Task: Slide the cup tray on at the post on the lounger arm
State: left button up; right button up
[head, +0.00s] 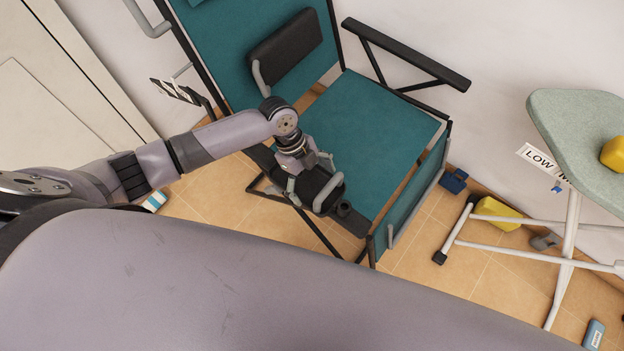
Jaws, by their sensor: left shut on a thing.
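The lounger (365,135) has teal fabric and a black frame. Its near arm, a black bar (350,222), runs under my left gripper (311,177). That gripper is shut on a dark piece with a grey curved rim, which looks like the cup tray (328,193). The tray is over or against the near arm; I cannot tell whether they touch. A small dark stub, perhaps the post (345,208), shows just beyond the tray at the arm's front end. The gripper hides part of the tray. My right gripper is not in view.
The lounger's far arm (410,55) is clear. A dark cushion (286,48) lies on the backrest. A yellow object (498,212) and a blue one (454,181) lie on the tiles.

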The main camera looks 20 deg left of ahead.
pick_arm(q)
jog(key=shift+f, duration=0.45)
jog(key=o, duration=1)
jog(key=v, duration=1.2)
